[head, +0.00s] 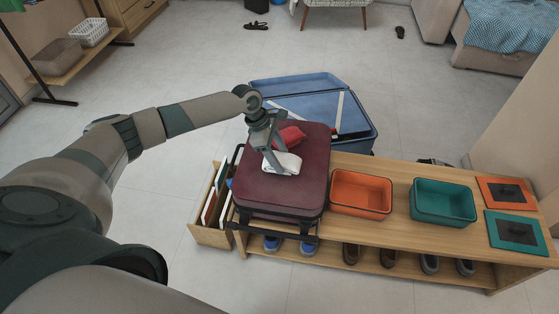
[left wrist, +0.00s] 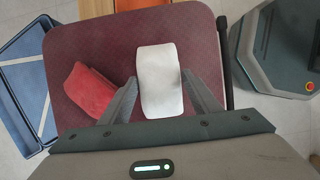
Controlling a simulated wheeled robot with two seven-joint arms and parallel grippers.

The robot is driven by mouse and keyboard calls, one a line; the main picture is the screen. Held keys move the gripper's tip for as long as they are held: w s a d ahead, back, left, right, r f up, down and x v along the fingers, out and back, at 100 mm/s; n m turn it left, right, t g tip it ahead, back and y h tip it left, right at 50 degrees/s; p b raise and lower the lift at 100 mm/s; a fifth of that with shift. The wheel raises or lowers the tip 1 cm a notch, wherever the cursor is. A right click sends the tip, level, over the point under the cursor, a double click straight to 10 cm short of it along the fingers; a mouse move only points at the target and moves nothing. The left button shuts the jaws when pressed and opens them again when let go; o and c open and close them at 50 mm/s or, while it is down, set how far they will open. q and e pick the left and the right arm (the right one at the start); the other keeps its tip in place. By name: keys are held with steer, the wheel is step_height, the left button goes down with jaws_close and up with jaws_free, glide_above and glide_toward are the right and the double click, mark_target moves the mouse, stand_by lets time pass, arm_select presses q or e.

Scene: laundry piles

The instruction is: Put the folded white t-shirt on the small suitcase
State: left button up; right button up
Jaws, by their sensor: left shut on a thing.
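The folded white t-shirt (head: 284,166) is at the top face of the small maroon suitcase (head: 305,195). In the left wrist view the white t-shirt (left wrist: 160,80) lies between my left gripper's fingers, over the maroon suitcase (left wrist: 195,30). My left gripper (head: 268,160) is shut on the t-shirt from above; in the left wrist view its fingers (left wrist: 158,97) flank the shirt. I cannot tell whether the shirt bears fully on the suitcase. A red folded cloth (head: 289,137) lies beside it on the suitcase. My right gripper is not in view.
Shoes sit below. A large open blue suitcase (head: 310,100) lies behind. A wooden box (head: 210,235) stands left of the bench.

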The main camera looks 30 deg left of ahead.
arm_select(q)
step_height(320, 180, down, 2)
steer(key=shift+f, duration=0.2)
steer(key=o, duration=0.9)
steer(key=shift+f, duration=0.15)
steer(key=shift+o, duration=1.1)
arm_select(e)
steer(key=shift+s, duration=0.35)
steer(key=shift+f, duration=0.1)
arm_select(q)
steer(key=shift+a+r, duration=0.2)
steer(key=shift+r, duration=0.4)
steer(key=v, duration=1)
steer(key=shift+s+a+r, duration=0.1)
steer(key=shift+a+r, duration=0.05)
steer(key=shift+r, duration=0.35)
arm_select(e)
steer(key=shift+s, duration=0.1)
